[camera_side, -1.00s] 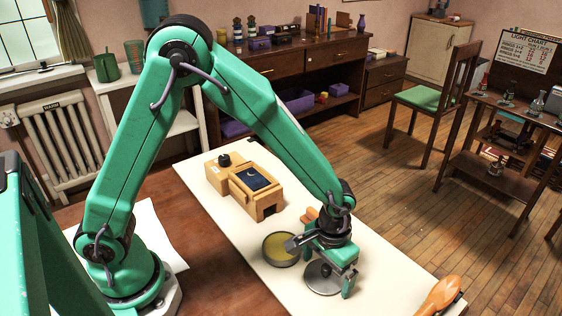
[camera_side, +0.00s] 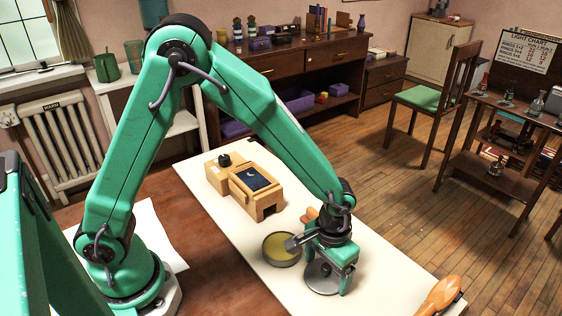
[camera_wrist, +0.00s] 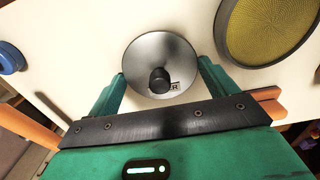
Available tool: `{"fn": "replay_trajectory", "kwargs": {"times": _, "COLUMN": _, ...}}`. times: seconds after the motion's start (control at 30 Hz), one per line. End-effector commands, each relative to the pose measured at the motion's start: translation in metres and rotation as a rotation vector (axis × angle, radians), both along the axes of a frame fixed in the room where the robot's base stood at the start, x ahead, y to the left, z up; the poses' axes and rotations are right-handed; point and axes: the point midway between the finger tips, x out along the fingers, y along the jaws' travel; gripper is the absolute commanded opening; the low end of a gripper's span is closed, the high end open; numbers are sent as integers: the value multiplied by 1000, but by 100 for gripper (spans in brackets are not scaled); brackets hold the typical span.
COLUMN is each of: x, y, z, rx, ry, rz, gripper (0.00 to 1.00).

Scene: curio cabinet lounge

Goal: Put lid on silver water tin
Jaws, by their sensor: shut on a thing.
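The lid (camera_side: 322,279) is a flat silver disc on the pale board. In the wrist view the lid (camera_wrist: 150,48) shows a black knob at its middle and a partly hidden label. My gripper (camera_side: 327,268) is over it, pointing down. In the wrist view my gripper (camera_wrist: 163,80) has one finger on each side of the disc, shut on its rim. The round tin (camera_side: 282,262) stands open beside the lid, to its left in the side view, with a yellowish inside. In the wrist view the tin (camera_wrist: 224,42) is at upper right, cut off by the frame.
A wooden box with a dark panel (camera_side: 257,180) stands farther back on the pale board (camera_side: 208,208). An orange-handled tool (camera_side: 438,296) lies near the right front edge. A small orange-brown piece (camera_side: 309,214) lies behind my gripper. The board between the gripper and the tool is clear.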

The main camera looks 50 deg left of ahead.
Motion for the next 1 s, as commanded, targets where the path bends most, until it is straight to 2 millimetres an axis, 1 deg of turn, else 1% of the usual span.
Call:
{"fn": "replay_trajectory", "kwargs": {"times": 0.23, "x": 1, "y": -1, "z": 17, "rx": -2, "ry": -4, "rz": 0, "gripper": 63}}
{"fn": "replay_trajectory", "kwargs": {"times": 0.4, "x": 1, "y": -1, "z": 41, "rx": -3, "ry": -5, "rz": 0, "gripper": 63}}
{"fn": "replay_trajectory", "kwargs": {"times": 0.8, "x": -61, "y": -38, "z": 82, "rx": -2, "ry": -3, "rz": -5, "gripper": 63}}
{"fn": "replay_trajectory", "kwargs": {"times": 1.0, "x": -85, "y": -52, "z": 98, "rx": -2, "ry": -2, "rz": -4, "gripper": 63}}
